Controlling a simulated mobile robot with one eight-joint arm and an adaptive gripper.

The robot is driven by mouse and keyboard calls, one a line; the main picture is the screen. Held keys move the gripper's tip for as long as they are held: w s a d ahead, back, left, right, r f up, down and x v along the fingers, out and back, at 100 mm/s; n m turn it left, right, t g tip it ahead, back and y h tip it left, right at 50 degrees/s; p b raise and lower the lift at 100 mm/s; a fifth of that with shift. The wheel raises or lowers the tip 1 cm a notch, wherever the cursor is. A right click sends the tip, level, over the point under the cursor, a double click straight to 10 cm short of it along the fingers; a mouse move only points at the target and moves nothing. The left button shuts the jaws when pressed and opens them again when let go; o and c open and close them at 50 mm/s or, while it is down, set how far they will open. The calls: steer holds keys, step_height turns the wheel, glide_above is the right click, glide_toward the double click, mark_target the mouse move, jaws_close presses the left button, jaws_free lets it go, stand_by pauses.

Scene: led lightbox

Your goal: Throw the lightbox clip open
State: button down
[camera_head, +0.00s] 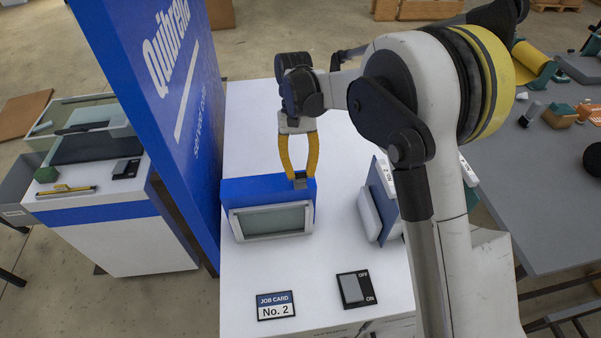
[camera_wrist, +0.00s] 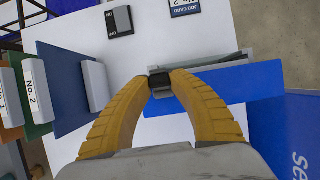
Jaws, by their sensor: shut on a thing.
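The lightbox (camera_head: 237,190) is a blue box with a pale-framed grey-green panel on its front, standing on the white table. Its clip (camera_head: 300,182) is a small grey and dark piece at the box's top right edge. My gripper (camera_head: 300,174) comes down from above with its two yellow fingers shut on the clip. In the wrist view, the fingertips (camera_wrist: 160,83) close on both sides of the dark clip (camera_wrist: 160,78), and the blue lightbox top (camera_wrist: 235,84) extends to the right. The fingers hide part of the clip, so I cannot tell whether it is open.
A job card (camera_head: 276,305) and an off/on switch (camera_head: 356,289) lie in front of the lightbox on the white table (camera_head: 325,250). Upright numbered panels (camera_head: 376,205) stand close on the right. A tall blue banner (camera_head: 170,100) stands on the left.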

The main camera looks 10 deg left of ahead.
stand_by(0.3)
steer(key=c, duration=1.1)
jaws_free()
steer(key=shift+c, duration=0.2)
steer(key=v, duration=1.2)
